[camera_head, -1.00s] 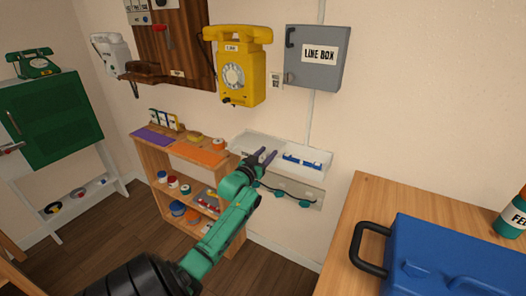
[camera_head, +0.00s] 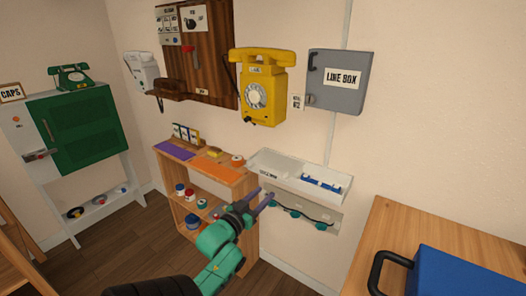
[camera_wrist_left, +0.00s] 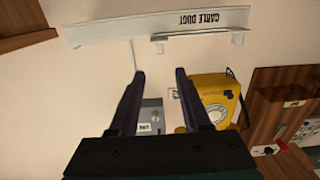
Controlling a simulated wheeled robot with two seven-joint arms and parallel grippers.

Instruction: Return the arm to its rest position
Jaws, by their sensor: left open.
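My left arm comes in from the bottom of the head view. My left gripper (camera_head: 262,198) is in front of the white wall tray, with its fingers apart and nothing between them. In the left wrist view the two dark fingers (camera_wrist_left: 160,102) are spread, and the wall shows between them. The yellow wall phone (camera_head: 259,92) hangs above with its handset on top; it also shows in the left wrist view (camera_wrist_left: 218,95). The grey line box (camera_head: 337,82) is closed, to the right of the phone. My right gripper is not in view.
The white tray (camera_head: 260,158) holds blue-and-white items. A wooden shelf (camera_head: 236,182) stands left of my gripper. A wooden table (camera_head: 385,222) with a blue case (camera_head: 460,275) is at the right. A green cabinet (camera_head: 78,128) stands at the left. Floor (camera_head: 100,260) is clear at lower left.

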